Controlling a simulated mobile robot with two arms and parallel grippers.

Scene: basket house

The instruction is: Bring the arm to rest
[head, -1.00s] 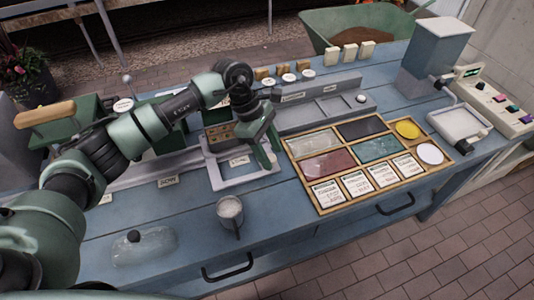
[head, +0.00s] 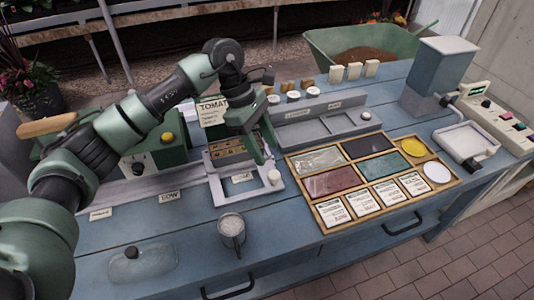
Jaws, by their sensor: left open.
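My left arm (head: 150,110) comes in from the left and is bent at a raised elbow. Its left gripper (head: 258,148) hangs over the back right of the small grey tray station (head: 222,190). The jaws are open, and I see nothing held between them. A card reading "TOMATO" (head: 211,111) stands just left of the gripper, partly covered by it. A brown compartmented tray (head: 228,152) sits in the station below. My right gripper is not in view.
A metal cup (head: 231,232) and a clear dome with a black knob (head: 143,262) stand at the front. A wooden sample board (head: 318,213) lies to the right. A green machine (head: 168,157) is beside the arm. A grey hopper (head: 438,80) stands at right.

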